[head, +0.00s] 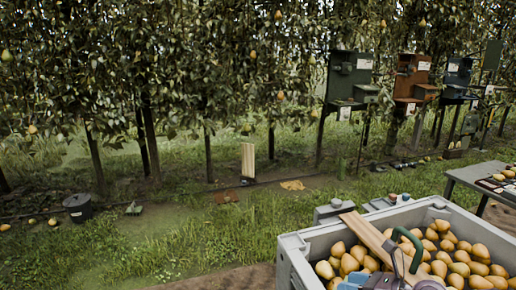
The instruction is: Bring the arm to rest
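No arm of mine shows clearly in the head view, and I make out neither gripper. A grey crate (291,262) full of yellow-orange pears (456,254) stands at the lower right. A wooden board (372,237) lies slanted over its near left part. A curved green handle (414,243) rises beside the board. Dark, blue and reddish parts at the bottom edge are cut off, and I cannot tell what they belong to.
Green, orange and blue boxes stand on posts at the back right, including a green box (346,78). A grey table (465,177) stands at the right edge. A dark bucket (77,208) stands at the left. The grass (225,240) in the middle is mostly clear.

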